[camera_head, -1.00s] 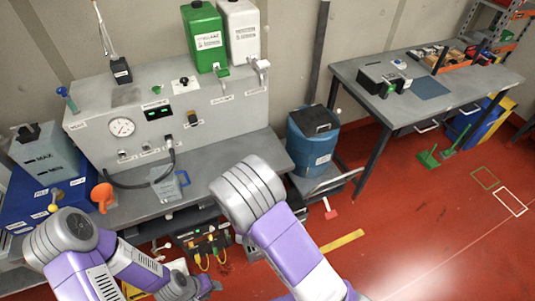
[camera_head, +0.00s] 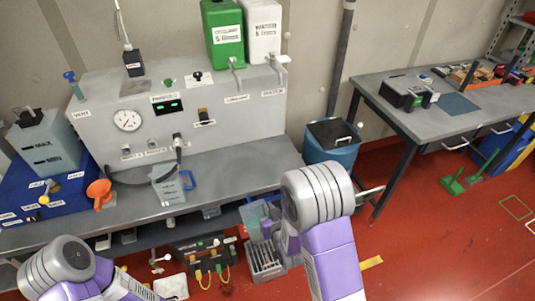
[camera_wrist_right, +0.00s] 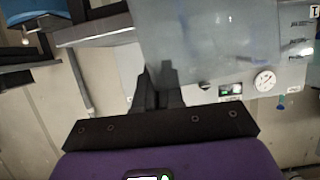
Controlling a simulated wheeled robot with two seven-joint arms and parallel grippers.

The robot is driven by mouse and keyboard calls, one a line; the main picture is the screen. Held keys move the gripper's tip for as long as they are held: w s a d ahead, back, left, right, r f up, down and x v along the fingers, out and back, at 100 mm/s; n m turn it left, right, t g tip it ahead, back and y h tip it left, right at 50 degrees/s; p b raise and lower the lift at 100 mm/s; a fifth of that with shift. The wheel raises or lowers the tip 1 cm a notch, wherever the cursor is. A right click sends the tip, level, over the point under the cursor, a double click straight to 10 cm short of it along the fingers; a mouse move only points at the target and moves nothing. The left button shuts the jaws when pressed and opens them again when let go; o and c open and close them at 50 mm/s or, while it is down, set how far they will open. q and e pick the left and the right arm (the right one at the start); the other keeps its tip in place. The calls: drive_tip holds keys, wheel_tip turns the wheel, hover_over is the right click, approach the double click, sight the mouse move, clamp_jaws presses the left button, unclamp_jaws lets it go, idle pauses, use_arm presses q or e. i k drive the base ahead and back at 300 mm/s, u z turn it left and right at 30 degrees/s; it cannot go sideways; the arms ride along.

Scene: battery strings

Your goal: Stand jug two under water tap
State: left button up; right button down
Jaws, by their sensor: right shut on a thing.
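A pale translucent jug (camera_head: 256,215) shows beside my right arm, in front of the bench's edge and below the bench top. My right gripper (camera_head: 280,231) is shut on it; the arm hides part of the grip. In the right wrist view the fingers (camera_wrist_right: 158,78) are close together against a large translucent grey surface (camera_wrist_right: 220,40). The water tap (camera_head: 279,66) sticks out below the white canister (camera_head: 262,28), at the panel's right end. Another translucent jug with a blue handle (camera_head: 167,186) stands on the bench. My left arm is at lower left, its gripper out of view.
An orange funnel (camera_head: 99,193) and a blue box (camera_head: 45,195) are on the bench's left. A black hose (camera_head: 146,184) hangs from the panel. The bench top (camera_head: 235,160) is clear right of the standing jug. A blue bin (camera_head: 333,150) stands right of the bench.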

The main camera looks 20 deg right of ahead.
sight(280, 145)
drive_tip(key=u, duration=1.5)
drive_tip(key=k, duration=1.2)
drive_tip(key=z, duration=1.5)
drive_tip(key=i, duration=0.6)
